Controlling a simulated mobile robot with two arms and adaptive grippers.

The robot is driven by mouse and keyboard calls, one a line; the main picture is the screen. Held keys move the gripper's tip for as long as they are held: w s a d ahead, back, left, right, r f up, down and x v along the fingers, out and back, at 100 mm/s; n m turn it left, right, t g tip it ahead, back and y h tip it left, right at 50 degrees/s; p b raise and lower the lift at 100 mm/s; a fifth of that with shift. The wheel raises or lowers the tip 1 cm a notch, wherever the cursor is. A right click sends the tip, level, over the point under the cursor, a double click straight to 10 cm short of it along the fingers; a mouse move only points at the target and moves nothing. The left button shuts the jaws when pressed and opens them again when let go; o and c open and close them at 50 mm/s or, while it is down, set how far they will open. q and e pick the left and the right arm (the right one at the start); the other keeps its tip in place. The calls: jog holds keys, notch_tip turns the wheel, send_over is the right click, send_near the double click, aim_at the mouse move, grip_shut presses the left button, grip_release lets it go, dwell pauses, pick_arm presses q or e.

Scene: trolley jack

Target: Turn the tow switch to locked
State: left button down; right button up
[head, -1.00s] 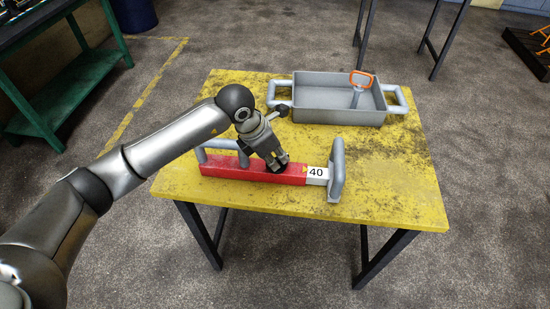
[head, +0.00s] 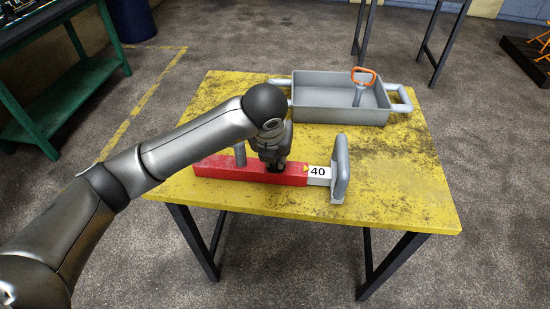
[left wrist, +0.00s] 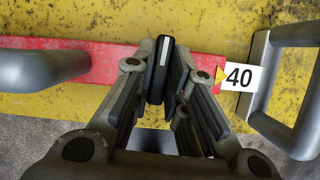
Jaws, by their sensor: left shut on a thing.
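A red bar (head: 222,169) lies on the yellow table, with a grey upright handle at its left part and a grey bracket (head: 340,168) at its right end. A white plate marked 40 (head: 318,172) has a small yellow arrow at its left edge. My left gripper (head: 275,168) stands nearly upright over the middle of the bar. In the left wrist view its fingers are shut on a thin black tow switch (left wrist: 160,62) with a white line. The switch is hidden by my gripper in the head view. My right gripper is not in view.
A grey tray (head: 335,117) with side handles stands at the back of the yellow table (head: 400,190). An orange-handled tool (head: 363,78) leans in it. The right part of the table is bare. A green bench (head: 60,100) stands at the far left.

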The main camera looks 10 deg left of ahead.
pick_arm(q)
jog(key=shift+n+y, duration=0.3)
jog(key=shift+n, duration=0.3)
jog(key=c, duration=1.4)
grip_release()
jog(key=shift+c, duration=0.2)
jog(key=v, duration=1.2)
